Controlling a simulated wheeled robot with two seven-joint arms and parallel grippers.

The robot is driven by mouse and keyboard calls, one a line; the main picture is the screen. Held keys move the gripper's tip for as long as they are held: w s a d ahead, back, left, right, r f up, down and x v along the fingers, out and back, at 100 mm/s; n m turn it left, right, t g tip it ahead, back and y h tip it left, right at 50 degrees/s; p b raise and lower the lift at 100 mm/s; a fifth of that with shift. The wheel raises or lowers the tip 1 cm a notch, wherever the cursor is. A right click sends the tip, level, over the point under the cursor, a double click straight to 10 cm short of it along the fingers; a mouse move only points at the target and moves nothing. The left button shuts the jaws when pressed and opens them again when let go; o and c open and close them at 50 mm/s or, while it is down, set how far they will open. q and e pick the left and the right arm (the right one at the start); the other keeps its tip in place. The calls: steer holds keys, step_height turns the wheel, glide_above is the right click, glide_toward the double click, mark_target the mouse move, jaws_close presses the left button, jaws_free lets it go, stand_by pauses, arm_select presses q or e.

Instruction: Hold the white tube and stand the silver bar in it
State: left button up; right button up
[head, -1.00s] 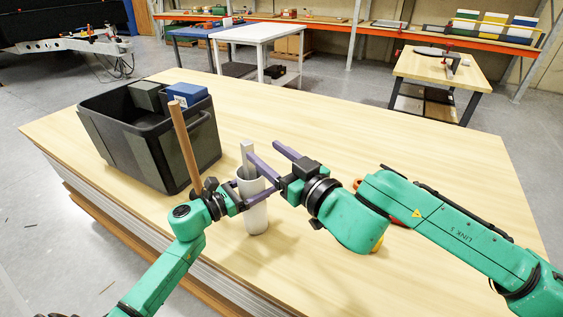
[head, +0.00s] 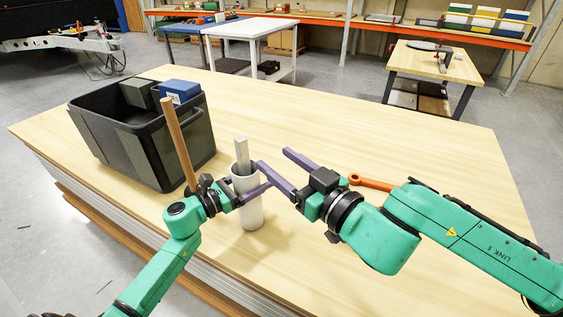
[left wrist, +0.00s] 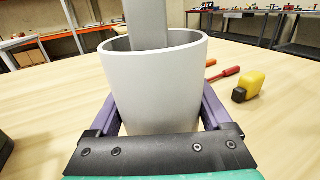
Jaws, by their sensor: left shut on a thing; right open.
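The white tube (head: 250,213) stands upright near the table's front edge. My left gripper (head: 254,184) is shut around it below the rim, and the left wrist view shows a finger on each side of the tube (left wrist: 158,88). The silver bar (head: 241,153) stands in the tube, its upper part rising above the rim; its lower end is hidden inside. It also shows in the left wrist view (left wrist: 147,22). My right gripper (head: 273,158) is open and empty, just right of the bar and apart from it.
A black bin (head: 135,145) holding a blue box (head: 180,91) stands at the left. A wooden rod (head: 178,143) rises behind my left gripper. An orange tool (head: 372,183) lies behind my right arm. A yellow object (left wrist: 249,85) and red-handled tool (left wrist: 222,75) lie on the table.

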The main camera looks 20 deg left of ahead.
arm_select(q)
steer(key=o, duration=1.2)
steer(key=shift+r, duration=0.1)
steer(key=v, duration=1.2)
steer(key=shift+s, duration=0.1)
